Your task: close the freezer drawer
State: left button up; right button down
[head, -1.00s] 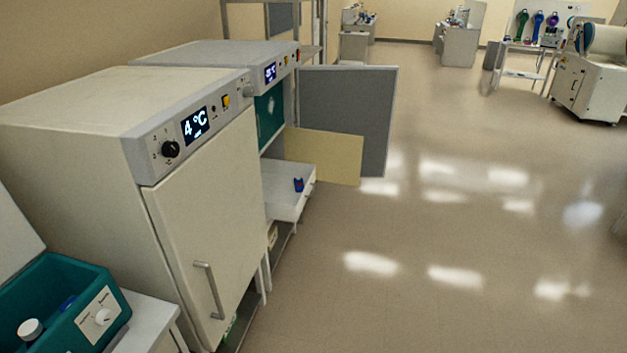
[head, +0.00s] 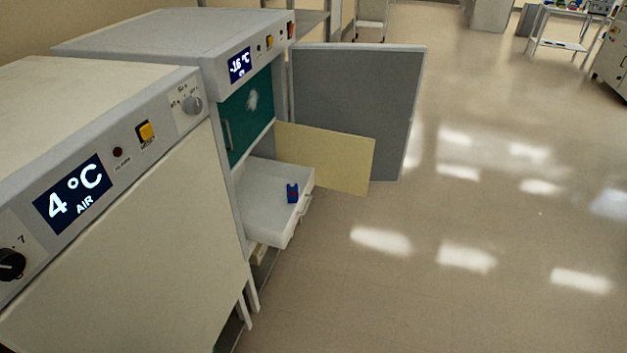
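The freezer (head: 175,38) stands beyond the fridge, and its display reads about -16 °C. Its white drawer (head: 262,228) is pulled out below a teal inner front (head: 247,118). A small blue item (head: 292,192) lies inside the drawer near its front. A handle (head: 304,206) shows on the drawer's front face. The grey freezer door (head: 355,110) stands wide open, beyond a cream inner flap or panel (head: 335,158) that is also swung out. Neither of my grippers is in view.
The fridge (head: 130,240) with a 4 °C display (head: 72,193) fills the near left and its door is shut. The floor (head: 430,290) to the right of the drawer is clear. A white cart (head: 556,44) stands far off at the back right.

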aim_at(260, 184)
jog(key=i+l, duration=0.15)
jog(key=i, duration=0.35)
jog(key=i+l+u, duration=0.1)
jog(key=i, duration=0.35)
jog(key=i+l, duration=0.25)
jog(key=i, duration=0.25)
jog(key=i+u, duration=0.2)
jog(key=u, duration=0.95)
